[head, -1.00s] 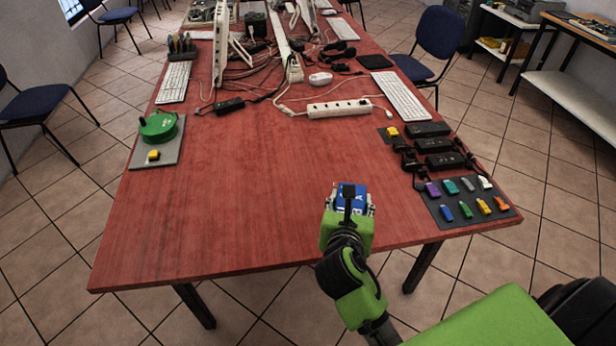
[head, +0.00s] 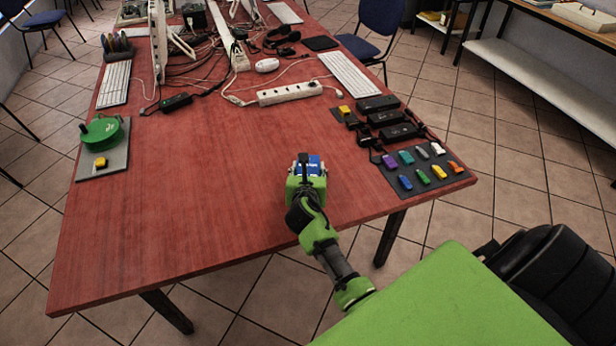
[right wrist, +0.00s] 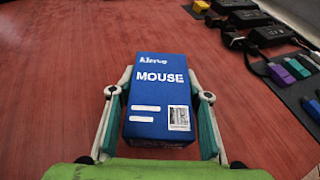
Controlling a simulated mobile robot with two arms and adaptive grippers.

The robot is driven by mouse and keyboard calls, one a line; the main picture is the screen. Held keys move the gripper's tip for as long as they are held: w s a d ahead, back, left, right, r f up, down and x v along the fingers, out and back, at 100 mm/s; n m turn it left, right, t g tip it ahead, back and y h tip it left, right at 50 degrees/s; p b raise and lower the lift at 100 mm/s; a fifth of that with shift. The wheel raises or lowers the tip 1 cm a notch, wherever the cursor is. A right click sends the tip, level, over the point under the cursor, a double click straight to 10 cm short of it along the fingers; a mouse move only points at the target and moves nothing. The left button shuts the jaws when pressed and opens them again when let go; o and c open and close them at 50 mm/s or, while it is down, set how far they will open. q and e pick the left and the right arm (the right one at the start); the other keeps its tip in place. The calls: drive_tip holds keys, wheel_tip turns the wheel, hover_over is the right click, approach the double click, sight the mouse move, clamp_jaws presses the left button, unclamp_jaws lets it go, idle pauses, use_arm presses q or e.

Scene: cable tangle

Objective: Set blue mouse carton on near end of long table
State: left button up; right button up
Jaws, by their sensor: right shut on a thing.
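The blue mouse carton (right wrist: 158,98) with white "MOUSE" lettering is between the two fingers of my right gripper (right wrist: 160,95). In the head view, the carton (head: 314,164) shows as a small blue patch at the front of the right gripper (head: 308,165). The gripper is shut on it, over the near part of the long red table (head: 200,215). I cannot tell whether the carton's underside touches the tabletop. My left gripper is out of view.
A grey mat with colored USB sticks (head: 428,170) and black power bricks (head: 385,118) lie to the right. A green cable reel (head: 102,130) sits on the left. A white power strip (head: 290,93) and tangled cables lie farther back. The near left tabletop is clear.

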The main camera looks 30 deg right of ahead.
drive_tip(key=shift+a+f, duration=0.1)
drive_tip(key=shift+f, duration=1.2)
drive_tip(key=shift+f, duration=0.2)
drive_tip(key=o, duration=1.2)
drive_tip(key=shift+c, duration=0.2)
drive_tip(key=shift+r, duration=0.1)
drive_tip(key=shift+s+r, duration=0.15)
drive_tip(key=v, duration=1.2)
drive_tip(key=shift+p, duration=0.35)
